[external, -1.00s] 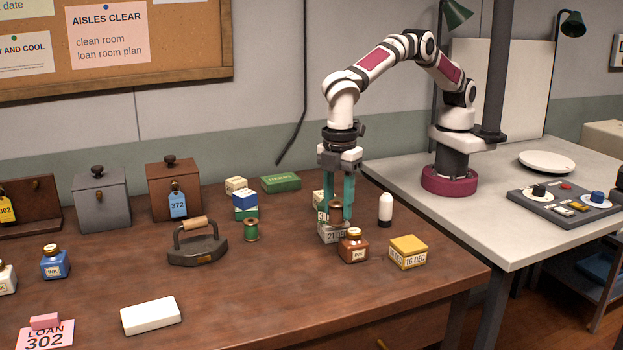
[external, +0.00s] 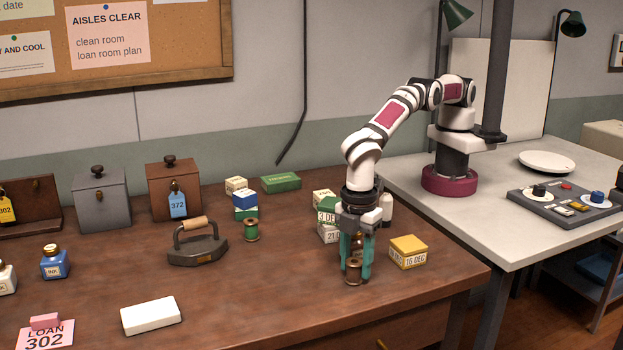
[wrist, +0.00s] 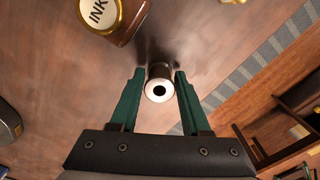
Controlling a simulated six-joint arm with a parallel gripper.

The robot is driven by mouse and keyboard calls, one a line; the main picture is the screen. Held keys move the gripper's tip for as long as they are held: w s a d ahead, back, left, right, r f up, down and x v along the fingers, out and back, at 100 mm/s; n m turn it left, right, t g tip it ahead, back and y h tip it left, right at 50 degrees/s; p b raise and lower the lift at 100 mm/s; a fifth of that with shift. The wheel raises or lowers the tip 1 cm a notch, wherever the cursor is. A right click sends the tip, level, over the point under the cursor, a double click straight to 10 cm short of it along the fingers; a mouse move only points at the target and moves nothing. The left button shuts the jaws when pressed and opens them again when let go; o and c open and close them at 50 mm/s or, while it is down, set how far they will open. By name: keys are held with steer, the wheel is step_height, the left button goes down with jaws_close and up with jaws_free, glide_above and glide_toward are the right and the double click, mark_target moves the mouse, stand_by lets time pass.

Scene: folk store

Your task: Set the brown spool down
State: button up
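The brown spool (external: 353,272) is upright, low over the wooden desk near its front right part. My gripper (external: 357,272) points straight down, with its green fingers on either side of the spool and shut on it. In the wrist view the spool's pale round end (wrist: 158,91) shows between the fingertips (wrist: 159,75), with hardly any gap at its sides. I cannot tell for sure whether its base touches the desk.
A brown ink bottle (wrist: 115,14) stands close by, mostly hidden behind my gripper in the external view. A yellow date block (external: 408,252) is to the right.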

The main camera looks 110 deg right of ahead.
steer(key=o, duration=0.3)
step_height(320, 180, up, 12)
steer(key=s+d+r+m, duration=0.3)
steer(key=d+r, duration=0.9)
steer(key=s+d+r+m+y, duration=0.1)
steer(key=s+d+r+m, duration=0.25)
steer(key=s+d, duration=0.65)
steer(key=s+d+f+m, duration=0.2)
steer(key=s+f, duration=0.1)
steer(key=s, duration=0.8)
steer(key=s+d+f+m, duration=0.3)
steer(key=s+f, duration=0.1)
steer(key=s, duration=0.7)
steer(key=shift+s+d+y, duration=0.15)
steer(key=shift+s+y, duration=0.2)
steer(key=shift+y, duration=0.05)
